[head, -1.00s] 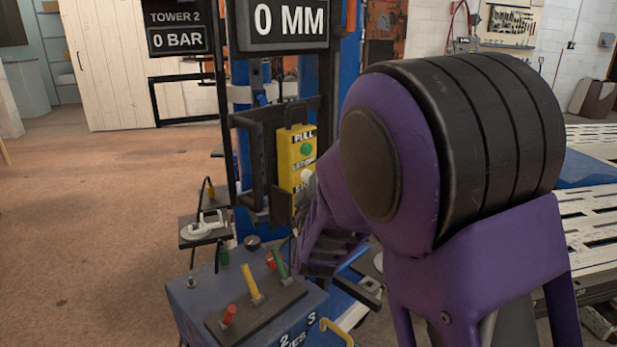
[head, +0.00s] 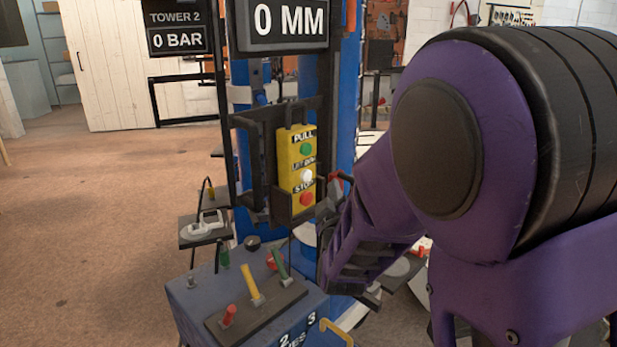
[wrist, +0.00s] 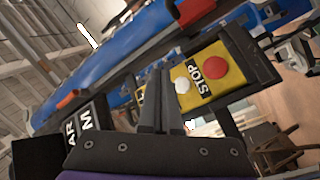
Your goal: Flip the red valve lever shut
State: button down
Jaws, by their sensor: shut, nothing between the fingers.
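A short red lever (head: 228,315) stands at the front of a dark plate (head: 255,318) on the blue box in the head view. My gripper (head: 327,190) is well above and to the right of the red lever, beside a yellow button box (head: 296,165). In the wrist view its fingers (wrist: 155,75) are together and empty, pointing towards the button box. The red lever is not recognisable in the wrist view.
A small shelf (head: 205,235) with a white clamp stands behind left. A red part (head: 336,177) is close to my gripper. Open floor lies left.

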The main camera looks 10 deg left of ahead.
aim_at(228, 321)
jog(key=u, duration=1.35)
